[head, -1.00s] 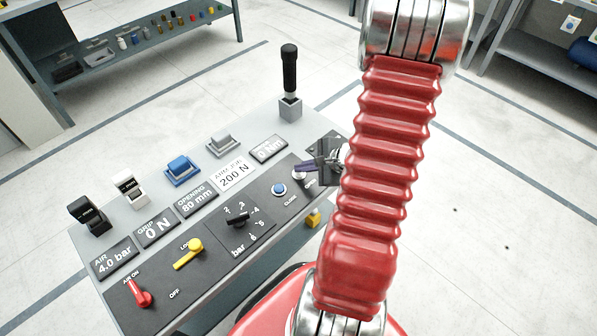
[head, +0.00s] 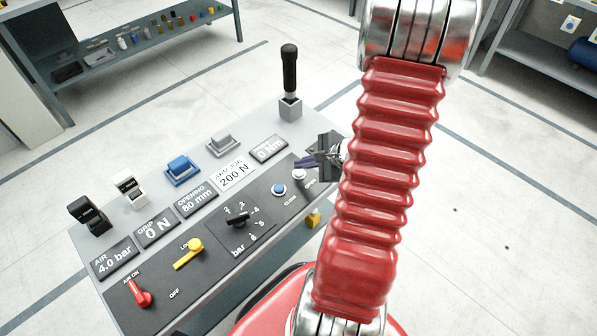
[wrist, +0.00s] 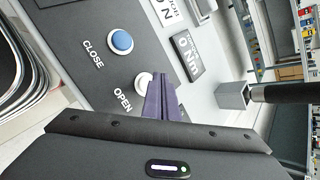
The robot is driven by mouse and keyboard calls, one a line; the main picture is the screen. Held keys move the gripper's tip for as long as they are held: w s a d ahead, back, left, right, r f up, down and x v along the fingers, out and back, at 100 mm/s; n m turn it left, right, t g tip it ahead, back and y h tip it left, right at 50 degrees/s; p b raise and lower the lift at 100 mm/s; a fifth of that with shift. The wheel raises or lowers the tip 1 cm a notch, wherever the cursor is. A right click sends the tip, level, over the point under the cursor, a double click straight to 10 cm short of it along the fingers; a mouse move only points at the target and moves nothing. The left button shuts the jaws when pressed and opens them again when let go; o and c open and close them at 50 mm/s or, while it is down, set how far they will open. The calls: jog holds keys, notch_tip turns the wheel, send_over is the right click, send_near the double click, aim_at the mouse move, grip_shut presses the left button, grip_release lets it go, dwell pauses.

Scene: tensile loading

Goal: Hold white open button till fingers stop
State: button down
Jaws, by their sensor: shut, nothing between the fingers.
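The white OPEN button (head: 298,174) sits near the right end of the dark control panel, beside the blue CLOSE button (head: 278,188). In the wrist view the white button (wrist: 143,80) is partly hidden by my fingers. My gripper (head: 303,163) is shut and empty, its purple fingers together. In the wrist view the fingertips (wrist: 163,77) lie at the button's right edge; I cannot tell whether they touch it. The opening display (head: 196,198) reads 80 mm, and the grip display (head: 156,228) reads 0 N.
A black-handled lever (head: 290,75) stands upright at the console's far corner. A black selector knob (head: 238,220), a yellow lever (head: 188,254) and a red lever (head: 140,293) sit on the same panel. Open floor lies right of my arm.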

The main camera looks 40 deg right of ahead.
aim_at(302, 173)
jog(key=shift+r, duration=0.15)
jog(key=shift+r, duration=2.4)
jog(key=s+a+r+n+g+y, duration=0.1)
jog(key=s+a+r+n+g, duration=0.2)
jog(key=a+n, duration=0.35)
jog(key=s+a+r+n+g+y, duration=0.1)
jog(key=s+a+r+n+g, duration=0.15)
jog(key=a+n, duration=0.35)
jog(key=s+a+r+n+t+h, duration=0.2)
jog(key=s+a+r+n+h, duration=0.1)
jog(key=a+r+n, duration=0.9)
jog(key=a+r+h, duration=0.1)
jog(key=a+r, duration=0.2)
jog(key=r, duration=0.1)
jog(key=shift+s+a, duration=0.15)
jog(key=shift+a, duration=0.1)
